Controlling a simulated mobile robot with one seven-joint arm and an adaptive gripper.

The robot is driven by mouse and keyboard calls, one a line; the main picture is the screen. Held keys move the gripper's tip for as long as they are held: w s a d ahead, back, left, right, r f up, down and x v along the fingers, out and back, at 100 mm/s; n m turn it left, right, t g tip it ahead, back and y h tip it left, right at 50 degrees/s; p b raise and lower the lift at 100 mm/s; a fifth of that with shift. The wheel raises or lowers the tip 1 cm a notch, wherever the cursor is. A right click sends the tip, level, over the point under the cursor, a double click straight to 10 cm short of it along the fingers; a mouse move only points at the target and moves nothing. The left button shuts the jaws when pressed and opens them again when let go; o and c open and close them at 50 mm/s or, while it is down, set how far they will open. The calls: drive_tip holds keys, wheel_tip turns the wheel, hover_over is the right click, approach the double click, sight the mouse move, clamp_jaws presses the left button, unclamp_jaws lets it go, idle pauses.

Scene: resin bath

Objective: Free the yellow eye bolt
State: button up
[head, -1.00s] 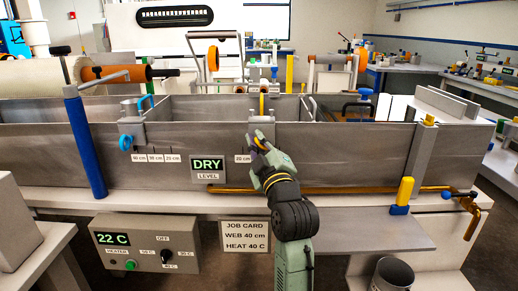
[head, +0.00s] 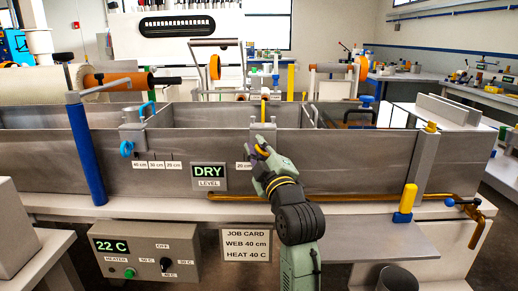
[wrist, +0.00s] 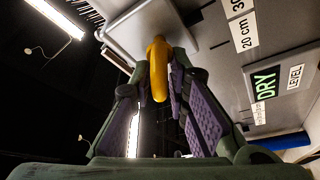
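The yellow eye bolt (wrist: 157,72) shows in the wrist view as a rounded yellow shaft hanging from a grey bracket, its lower end between my fingers. In the head view a yellow piece (head: 262,149) shows at my fingertips, and another upright yellow part (head: 263,111) stands above the tank's front wall. I cannot tell whether these two join. My gripper (head: 260,150) is at the front wall of the tank. In the wrist view my gripper (wrist: 163,85) has its fingers apart on either side of the yellow shaft. Contact is not clear.
The grey tank (head: 340,168) spans the bench, with a DRY level display (head: 208,172) left of my gripper. A blue post (head: 86,150) stands at the left. A yellow-and-blue handle (head: 406,203) and a brass pipe (head: 350,197) are at the right. A heater box (head: 145,248) sits below.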

drive_tip(key=shift+o, duration=1.1)
drive_tip(key=v, duration=1.2)
drive_tip(key=shift+f, duration=0.15)
